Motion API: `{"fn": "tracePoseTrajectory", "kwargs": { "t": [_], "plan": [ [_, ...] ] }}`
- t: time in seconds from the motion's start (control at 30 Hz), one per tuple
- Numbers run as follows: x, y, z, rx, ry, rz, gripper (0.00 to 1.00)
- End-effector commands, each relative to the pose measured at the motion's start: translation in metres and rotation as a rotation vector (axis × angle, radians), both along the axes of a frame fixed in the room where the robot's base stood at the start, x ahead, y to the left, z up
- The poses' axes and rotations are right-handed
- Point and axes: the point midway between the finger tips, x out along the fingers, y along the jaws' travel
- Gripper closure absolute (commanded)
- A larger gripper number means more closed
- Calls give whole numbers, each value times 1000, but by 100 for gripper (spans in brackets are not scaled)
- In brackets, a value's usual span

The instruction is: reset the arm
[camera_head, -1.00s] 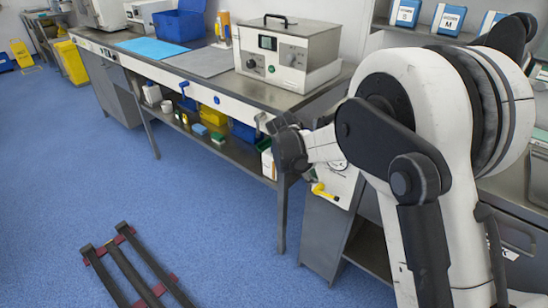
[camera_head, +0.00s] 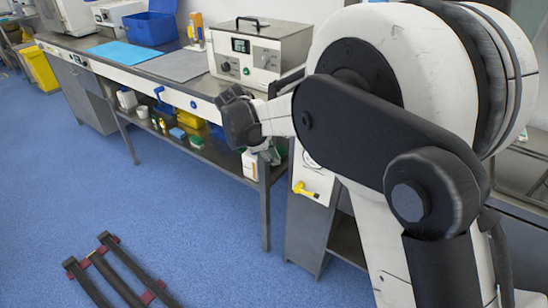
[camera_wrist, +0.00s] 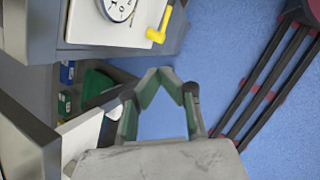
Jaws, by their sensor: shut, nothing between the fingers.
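My gripper (camera_wrist: 160,78) shows in the wrist view with its green-lined fingers drawn together at the tips and nothing held. Blue floor shows between and beyond the fingers. The gripper hangs in the air near the steel bench's lower shelf. In the head view my white and black arm fills the right side, bent, with its dark wrist joint in front of the bench; the gripper itself cannot be made out clearly there.
A steel bench (camera_head: 150,80) carries a metal box unit (camera_head: 258,50) and a blue bin (camera_head: 148,27). A cabinet with a yellow handle (camera_head: 305,190) stands close to the arm. Dark floor rails (camera_head: 122,272) lie lower left. Open blue floor lies between.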

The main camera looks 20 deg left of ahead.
Motion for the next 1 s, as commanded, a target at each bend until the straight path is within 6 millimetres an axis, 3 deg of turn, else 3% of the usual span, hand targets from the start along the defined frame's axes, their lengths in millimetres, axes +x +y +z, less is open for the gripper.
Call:
{"fn": "tracePoseTrajectory", "kwargs": {
  "t": [0.43, 0.57, 0.67, 1.0],
  "plan": [
    [0, 0, 0, 0, 0, -1, 100],
    [2, -12, 9, 16, -5, -25, 100],
    [5, -35, 27, 53, -17, -76, 100],
    [-1, -149, 102, 244, -83, -353, 100]
  ]
}}
